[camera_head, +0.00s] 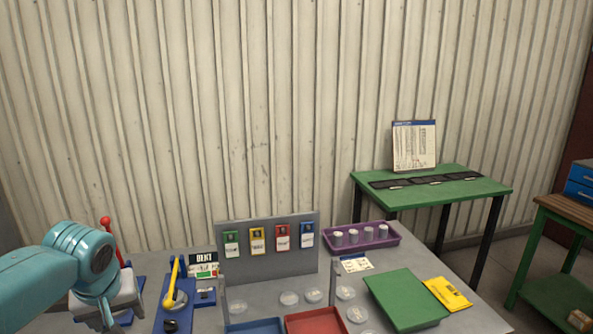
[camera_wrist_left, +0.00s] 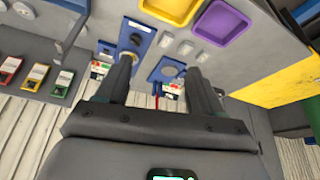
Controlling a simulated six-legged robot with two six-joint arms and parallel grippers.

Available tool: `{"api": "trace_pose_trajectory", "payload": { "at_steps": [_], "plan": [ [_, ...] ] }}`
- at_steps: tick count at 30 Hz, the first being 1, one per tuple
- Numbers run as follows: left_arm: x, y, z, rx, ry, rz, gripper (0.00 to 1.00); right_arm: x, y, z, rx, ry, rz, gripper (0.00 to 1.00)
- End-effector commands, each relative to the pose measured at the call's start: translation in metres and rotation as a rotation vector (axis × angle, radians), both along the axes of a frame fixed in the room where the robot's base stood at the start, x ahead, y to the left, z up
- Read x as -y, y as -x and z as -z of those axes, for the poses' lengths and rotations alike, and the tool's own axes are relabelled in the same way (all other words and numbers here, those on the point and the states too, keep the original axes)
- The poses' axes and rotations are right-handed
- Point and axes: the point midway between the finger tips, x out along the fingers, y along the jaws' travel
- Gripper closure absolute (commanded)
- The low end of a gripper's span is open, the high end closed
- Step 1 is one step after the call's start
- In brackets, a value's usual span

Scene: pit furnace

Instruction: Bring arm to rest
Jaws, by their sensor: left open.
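My left arm, teal, comes in at the lower left of the head view, above the left end of the grey table (camera_head: 258,291). My left gripper (camera_head: 106,318) is partly cut off by the bottom edge there. In the left wrist view, which looks upside down, its two dark fingers (camera_wrist_left: 158,76) stand apart with nothing held between them. Blue-based fixtures with a red rod show beyond the fingers. My right arm and right gripper are not in view.
A yellow-handled lever (camera_head: 174,278) and red-knobbed lever (camera_head: 106,222) stand close to the gripper. A grey panel (camera_head: 268,263) holds several coloured tags. A purple tray (camera_head: 388,236), green board (camera_head: 404,295), blue tray (camera_head: 255,327) and red tray (camera_head: 316,321) lie farther right.

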Motion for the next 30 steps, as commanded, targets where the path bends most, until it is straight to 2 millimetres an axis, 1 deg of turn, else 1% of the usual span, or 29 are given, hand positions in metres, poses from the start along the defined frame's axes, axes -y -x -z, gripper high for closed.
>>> {"api": "trace_pose_trajectory", "payload": {
  "at_steps": [2, 7, 11, 12, 14, 17, 19, 20, 21, 23, 24, 26, 27, 29, 30],
  "plan": [
    [0.000, -0.001, 0.000, 0.000, 0.000, 0.000, 0.33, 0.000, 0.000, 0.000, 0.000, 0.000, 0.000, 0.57],
    [0.020, -0.010, 0.042, -0.034, 0.035, 0.077, 0.33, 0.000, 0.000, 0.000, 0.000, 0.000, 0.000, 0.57],
    [0.037, -0.013, 0.077, -0.057, 0.070, 0.137, 0.33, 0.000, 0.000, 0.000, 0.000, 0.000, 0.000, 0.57],
    [0.043, -0.013, 0.089, -0.066, 0.083, 0.157, 0.33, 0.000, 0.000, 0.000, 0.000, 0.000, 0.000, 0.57],
    [0.053, -0.013, 0.108, -0.077, 0.104, 0.187, 0.33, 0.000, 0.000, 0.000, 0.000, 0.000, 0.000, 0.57],
    [0.072, -0.008, 0.145, -0.099, 0.147, 0.238, 0.33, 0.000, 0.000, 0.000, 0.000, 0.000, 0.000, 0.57],
    [0.087, -0.001, 0.175, -0.118, 0.184, 0.276, 0.33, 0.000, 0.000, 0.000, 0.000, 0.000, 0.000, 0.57],
    [0.095, 0.004, 0.190, -0.128, 0.203, 0.294, 0.33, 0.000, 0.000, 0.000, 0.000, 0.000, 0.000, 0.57],
    [0.106, 0.012, 0.211, -0.141, 0.231, 0.315, 0.33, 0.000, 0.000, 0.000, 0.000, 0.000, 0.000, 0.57],
    [0.124, 0.030, 0.247, -0.164, 0.280, 0.348, 0.33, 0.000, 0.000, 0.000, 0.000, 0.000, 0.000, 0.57],
    [0.137, 0.045, 0.272, -0.178, 0.316, 0.365, 0.33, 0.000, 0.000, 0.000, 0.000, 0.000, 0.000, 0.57],
    [0.155, 0.071, 0.305, -0.196, 0.365, 0.381, 0.33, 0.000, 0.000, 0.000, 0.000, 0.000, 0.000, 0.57],
    [0.165, 0.089, 0.324, -0.205, 0.391, 0.386, 0.33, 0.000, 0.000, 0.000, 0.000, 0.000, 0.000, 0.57],
    [0.177, 0.116, 0.348, -0.220, 0.423, 0.389, 0.33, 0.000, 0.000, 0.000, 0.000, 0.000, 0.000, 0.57],
    [0.184, 0.133, 0.360, -0.228, 0.438, 0.387, 0.33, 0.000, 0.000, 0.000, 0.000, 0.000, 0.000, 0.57]
  ]
}}
